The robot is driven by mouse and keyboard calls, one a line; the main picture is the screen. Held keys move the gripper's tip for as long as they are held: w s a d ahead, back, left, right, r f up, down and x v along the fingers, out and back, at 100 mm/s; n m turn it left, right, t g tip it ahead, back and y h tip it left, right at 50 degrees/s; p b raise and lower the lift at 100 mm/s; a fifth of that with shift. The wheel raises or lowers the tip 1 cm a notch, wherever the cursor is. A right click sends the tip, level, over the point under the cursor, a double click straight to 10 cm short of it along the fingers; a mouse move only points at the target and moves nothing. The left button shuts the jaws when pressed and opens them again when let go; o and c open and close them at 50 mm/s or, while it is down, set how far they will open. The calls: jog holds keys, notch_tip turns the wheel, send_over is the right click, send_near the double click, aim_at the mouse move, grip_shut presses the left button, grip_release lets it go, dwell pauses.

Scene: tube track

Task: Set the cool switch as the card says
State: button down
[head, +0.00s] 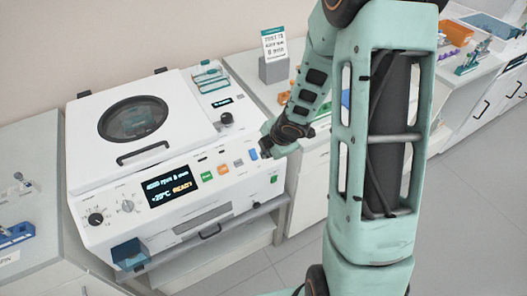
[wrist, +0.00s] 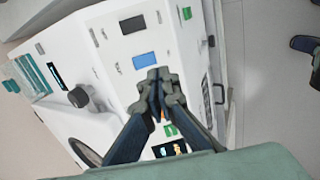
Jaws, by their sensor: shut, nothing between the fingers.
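The white centrifuge (head: 110,170) has a front panel with a display (head: 171,187) that seems to read 4000 rpm, 8 min, +20°C READY. Right of it are a green button (head: 206,176), an orange button (head: 222,169) and blue-grey rectangular controls. One blue control (wrist: 144,61) lies just beyond my fingertips in the wrist view. The cool switch's label is not legible. My gripper (wrist: 158,76) is shut and empty, close to the panel; contact cannot be told.
Two knobs (head: 111,212) sit at the panel's left, and a black knob (head: 226,118) is on the top right. Another green control (head: 274,179) is at the right.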

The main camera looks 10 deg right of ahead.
jog(key=shift+s+f+p+v, duration=0.1)
jog(key=shift+s+p+v, duration=0.15)
jog(key=shift+v, duration=0.7)
jog(key=shift+s+f+p+v, duration=0.1)
jog(key=shift+s+p+v, duration=0.1)
jog(key=shift+v, duration=0.7)
jog(key=shift+s+f+p+v, duration=0.15)
jog(key=shift+p+v, duration=0.1)
jog(key=shift+v, duration=0.7)
jog(key=shift+d, duration=0.15)
